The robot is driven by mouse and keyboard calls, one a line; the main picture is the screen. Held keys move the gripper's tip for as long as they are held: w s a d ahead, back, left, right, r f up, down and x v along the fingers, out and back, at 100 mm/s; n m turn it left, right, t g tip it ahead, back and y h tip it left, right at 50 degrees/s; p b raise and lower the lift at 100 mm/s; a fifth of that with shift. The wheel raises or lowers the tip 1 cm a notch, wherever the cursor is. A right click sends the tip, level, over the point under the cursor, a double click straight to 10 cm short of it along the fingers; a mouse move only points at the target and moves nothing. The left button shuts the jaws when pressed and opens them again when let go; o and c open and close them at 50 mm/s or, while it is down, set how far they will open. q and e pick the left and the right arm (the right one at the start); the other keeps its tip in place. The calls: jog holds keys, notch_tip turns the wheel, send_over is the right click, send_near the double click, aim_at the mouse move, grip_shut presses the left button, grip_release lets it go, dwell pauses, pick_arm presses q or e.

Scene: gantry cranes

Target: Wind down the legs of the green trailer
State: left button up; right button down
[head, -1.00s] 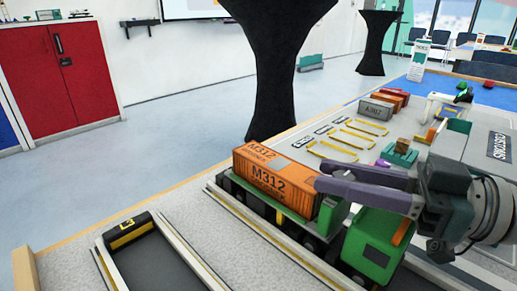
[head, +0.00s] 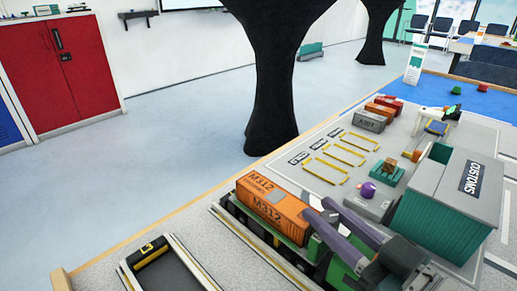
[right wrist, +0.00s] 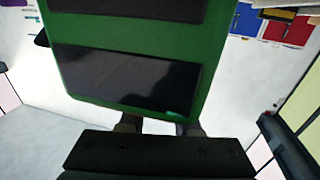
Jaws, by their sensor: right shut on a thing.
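The green trailer (head: 265,231) stands on the table in the head view, with an orange container marked M312 (head: 272,205) on top. A green truck cab (head: 340,272) is at its near right end, partly covered by my right arm. My right gripper (head: 320,211) has its purple fingers at the container's right end, above the trailer and cab. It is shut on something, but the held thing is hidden. In the right wrist view a green body with dark panels (right wrist: 125,78) fills the upper middle and covers the fingertips. The trailer's legs cannot be made out. My left gripper is out of view.
A teal customs building (head: 436,219) stands right of my right arm. A purple knob on a grey block (head: 367,190), a small green model (head: 387,178) and small containers (head: 370,121) lie behind. Yellow-marked bays (head: 345,155) are empty. A dark rail-edged tray (head: 165,272) is front left.

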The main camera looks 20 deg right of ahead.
jog(key=m+h, duration=0.2)
jog(key=h, duration=0.1)
jog(key=m+h+p, duration=0.1)
jog(key=m+h, duration=0.1)
jog(key=h, duration=0.2)
jog(key=shift+a, duration=0.1)
jog(key=shift+m+g+h, duration=0.7)
jog(key=shift+m+h, duration=0.8)
jog(key=shift+h, duration=0.4)
jog(key=c, duration=0.6)
grip_release()
